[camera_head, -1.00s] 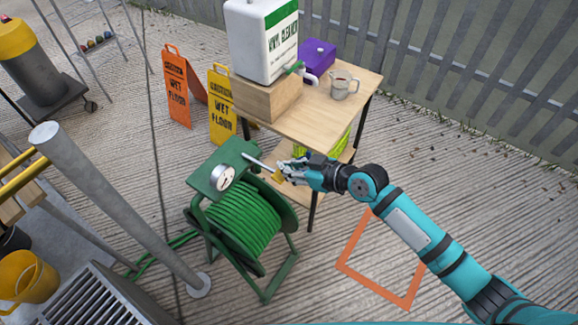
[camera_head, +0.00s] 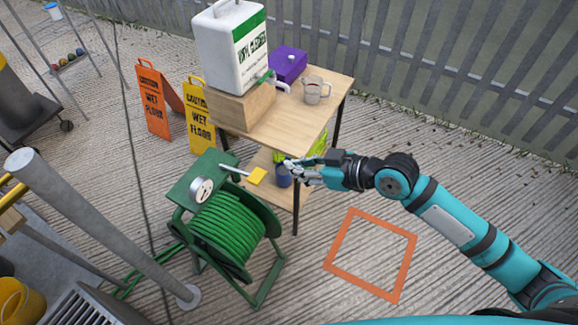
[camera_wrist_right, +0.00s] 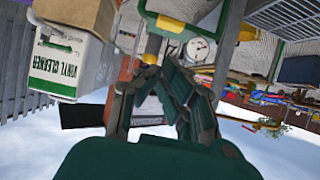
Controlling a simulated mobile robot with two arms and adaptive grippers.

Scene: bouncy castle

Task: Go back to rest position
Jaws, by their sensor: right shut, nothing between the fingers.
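My right gripper (camera_head: 298,169) reaches in from the right in the head view. It is shut and empty, beside the green hose reel (camera_head: 228,232) and in front of the wooden table (camera_head: 318,130). A yellow tag or handle end (camera_head: 257,176) on the reel's lever is just left of the fingertips, with a small gap. In the right wrist view my right gripper (camera_wrist_right: 160,75) points toward the reel's gauge and yellow part. My left gripper is not in view.
A vinyl cleaner jug (camera_head: 232,45) stands on a wooden box on the table, with a purple box (camera_head: 287,65) and a mug (camera_head: 316,90). Wet floor signs (camera_head: 153,100) stand behind. A grey post (camera_head: 105,230) is at left. An orange square outline (camera_head: 372,254) lies on open floor.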

